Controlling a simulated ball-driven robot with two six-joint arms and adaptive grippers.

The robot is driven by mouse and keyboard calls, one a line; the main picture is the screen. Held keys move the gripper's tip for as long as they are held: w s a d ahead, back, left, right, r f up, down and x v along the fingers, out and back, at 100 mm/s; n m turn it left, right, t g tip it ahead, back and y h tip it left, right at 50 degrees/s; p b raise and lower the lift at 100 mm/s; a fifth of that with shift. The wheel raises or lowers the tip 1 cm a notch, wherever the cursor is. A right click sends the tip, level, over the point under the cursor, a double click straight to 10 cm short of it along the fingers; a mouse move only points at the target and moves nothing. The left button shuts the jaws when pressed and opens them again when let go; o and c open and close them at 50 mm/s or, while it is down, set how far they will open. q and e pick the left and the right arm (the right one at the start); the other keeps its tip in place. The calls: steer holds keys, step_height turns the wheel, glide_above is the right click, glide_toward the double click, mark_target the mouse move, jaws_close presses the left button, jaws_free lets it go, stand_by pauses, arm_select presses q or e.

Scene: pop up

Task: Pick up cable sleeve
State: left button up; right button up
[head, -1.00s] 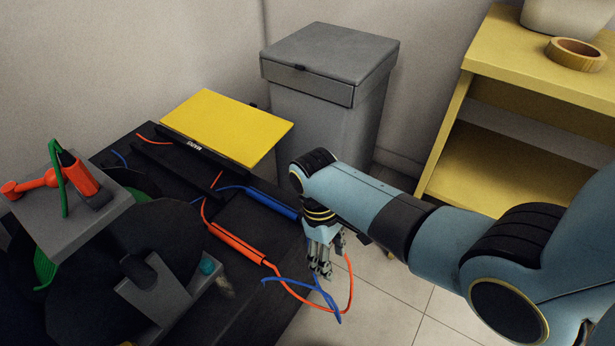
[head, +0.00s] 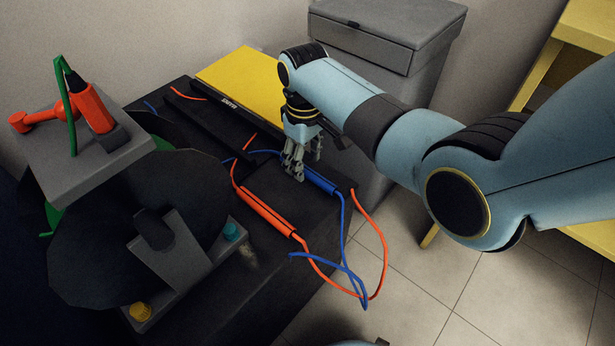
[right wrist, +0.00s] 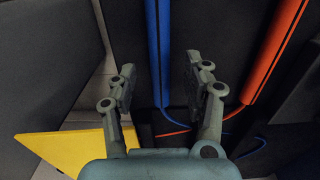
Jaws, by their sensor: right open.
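A blue cable sleeve (head: 322,181) with a cable running out of it lies on the black workbench (head: 225,270). An orange cable sleeve (head: 268,212) lies to its left. My right gripper (head: 296,174) is open and points down over the blue sleeve, hiding part of it. In the right wrist view, the blue sleeve (right wrist: 158,45) runs between the two open fingers (right wrist: 160,66), and the orange sleeve (right wrist: 272,48) is outside them to the right. Whether the fingers touch the blue sleeve cannot be told. My left gripper is not in view.
A yellow panel (head: 243,84) stands at the bench's back edge, by a grey bin (head: 385,40). At left, a grey stand (head: 85,160) holds an orange tool (head: 92,108). Loose blue and orange cables hang past the bench's front right edge over the tiled floor (head: 420,285).

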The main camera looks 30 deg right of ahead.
step_height(320, 180, down, 2)
steer(key=shift+f+b, duration=0.25)
steer(key=shift+b, duration=0.05)
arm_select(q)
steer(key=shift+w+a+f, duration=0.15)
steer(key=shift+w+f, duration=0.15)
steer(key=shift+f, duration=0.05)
arm_select(e)
steer(key=shift+r, duration=0.1)
jaws_close()
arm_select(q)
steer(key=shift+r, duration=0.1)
arm_select(e)
steer(key=shift+r, duration=0.1)
